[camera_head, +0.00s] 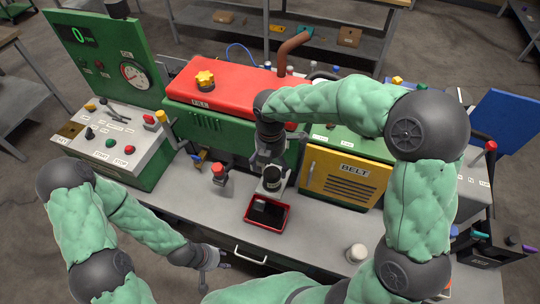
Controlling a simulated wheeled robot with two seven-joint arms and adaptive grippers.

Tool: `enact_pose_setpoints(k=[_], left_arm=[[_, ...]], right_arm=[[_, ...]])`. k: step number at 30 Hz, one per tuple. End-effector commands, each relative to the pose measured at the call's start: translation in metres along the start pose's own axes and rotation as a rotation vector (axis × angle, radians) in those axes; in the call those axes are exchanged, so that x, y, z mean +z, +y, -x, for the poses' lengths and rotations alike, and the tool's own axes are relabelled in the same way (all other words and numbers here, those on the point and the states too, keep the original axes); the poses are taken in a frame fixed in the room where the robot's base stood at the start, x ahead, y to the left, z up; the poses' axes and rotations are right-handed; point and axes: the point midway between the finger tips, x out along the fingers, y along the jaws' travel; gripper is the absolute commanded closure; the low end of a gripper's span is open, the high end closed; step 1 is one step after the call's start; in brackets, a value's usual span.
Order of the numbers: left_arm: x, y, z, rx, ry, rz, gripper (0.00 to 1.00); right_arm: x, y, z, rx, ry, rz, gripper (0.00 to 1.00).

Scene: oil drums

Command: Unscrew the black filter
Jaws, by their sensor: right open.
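The black filter (272,181) appears as a small dark cylinder low on the front of the green machine, partly hidden by my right gripper. My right gripper (269,168) points down from above, open, with its fingers at or just above the filter. I cannot tell whether they touch it. A red tray (247,214) with a dark inside stands on the bench below the filter. My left gripper (218,276) hangs at the bench's front edge, away from the filter, with its fingers apart and empty.
A red-capped bottle (219,176) stands left of the tray. A white cup-like item (356,253) is on the bench at the right. The yellow BELT panel (344,178) is right of the filter. A control console (110,140) stands at the left. The bench between has free room.

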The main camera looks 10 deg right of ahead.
Motion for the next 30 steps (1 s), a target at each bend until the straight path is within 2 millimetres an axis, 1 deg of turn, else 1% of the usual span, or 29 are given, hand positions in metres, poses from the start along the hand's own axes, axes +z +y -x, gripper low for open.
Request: enact_pose_setpoints(k=[1,6,12,15,21,29,30], left_arm=[[0.0,-0.002,-0.004,0.0,0.0,0.0,0.6],[-0.001,-0.005,-0.013,0.0,0.001,0.0,0.6],[-0.001,-0.007,-0.021,0.0,0.001,0.0,0.6],[-0.002,-0.009,-0.024,0.0,0.001,0.0,0.6],[-0.002,-0.009,-0.026,0.0,0.001,0.0,0.6],[-0.002,-0.009,-0.025,0.0,0.001,0.0,0.6],[-0.002,-0.009,-0.025,0.0,0.001,0.0,0.6]], right_arm=[[0.0,-0.001,-0.012,-0.005,0.001,0.001,0.14],[0.0,-0.001,-0.041,-0.004,0.002,0.0,0.14],[0.0,-0.001,-0.071,-0.004,0.001,0.0,0.14],[0.0,-0.001,-0.081,-0.003,0.001,-0.001,0.14],[0.0,0.0,-0.089,-0.001,0.001,-0.001,0.14],[0.0,0.0,-0.09,-0.001,0.001,-0.001,0.14],[0.0,0.0,-0.09,-0.001,0.001,-0.001,0.19]])
